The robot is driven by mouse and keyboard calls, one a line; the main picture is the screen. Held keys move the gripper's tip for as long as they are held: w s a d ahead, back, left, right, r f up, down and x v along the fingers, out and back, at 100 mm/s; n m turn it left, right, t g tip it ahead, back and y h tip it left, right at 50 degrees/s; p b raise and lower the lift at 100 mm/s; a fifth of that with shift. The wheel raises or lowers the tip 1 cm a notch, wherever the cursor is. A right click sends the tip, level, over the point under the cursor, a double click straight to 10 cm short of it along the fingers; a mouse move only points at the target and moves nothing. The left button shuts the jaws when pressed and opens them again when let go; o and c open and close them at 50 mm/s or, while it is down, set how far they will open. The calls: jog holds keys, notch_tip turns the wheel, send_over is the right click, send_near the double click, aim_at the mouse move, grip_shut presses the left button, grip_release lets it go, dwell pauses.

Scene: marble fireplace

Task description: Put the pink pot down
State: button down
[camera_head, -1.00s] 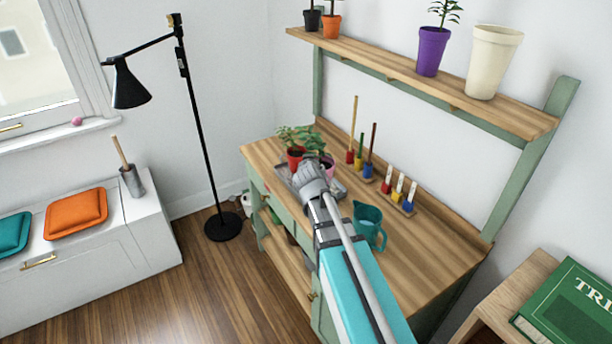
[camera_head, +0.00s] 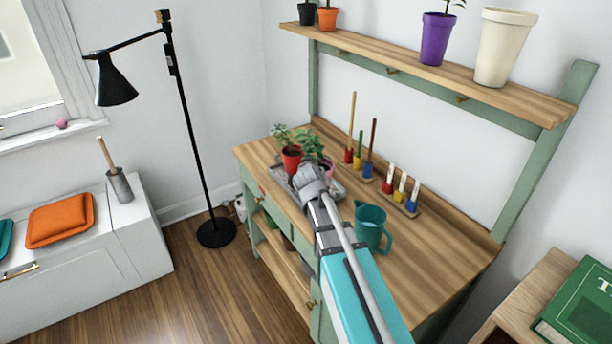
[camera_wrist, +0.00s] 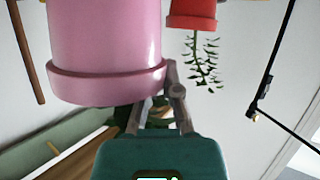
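The pink pot (camera_head: 327,171) is largely hidden behind my gripper (camera_head: 314,172) in the head view, its green plant showing above. It stands over or on the grey tray (camera_head: 338,189); I cannot tell if its base touches. In the wrist view, which is upside down, the pink pot (camera_wrist: 108,45) fills the upper left. My gripper (camera_wrist: 160,90) is at its rim, one finger against the outside and the other hidden by the pot, apparently closed on the rim. The red pot (camera_head: 291,160) with a plant is just left; it also shows in the wrist view (camera_wrist: 192,14).
A teal pitcher (camera_head: 371,227) stands right of my arm on the wooden bench (camera_head: 440,255). Small tools in coloured holders (camera_head: 360,165) stand along the back. A shelf above (camera_head: 440,82) holds several pots. A black lamp (camera_head: 192,130) stands left of the bench.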

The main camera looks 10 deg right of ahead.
jog(key=shift+a, duration=0.1)
jog(key=shift+w+f+b, duration=0.2)
jog(key=shift+f+b, duration=0.8)
jog(key=shift+b, duration=0.05)
jog(key=shift+w+f+b, duration=0.2)
jog(key=shift+f+b, duration=0.8)
jog(key=shift+f, duration=0.1)
jog(key=c, duration=0.8)
grip_release()
jog(key=shift+r, duration=0.2)
jog(key=p+v, duration=0.4)
jog(key=v, duration=0.8)
jog(key=shift+p, duration=0.3)
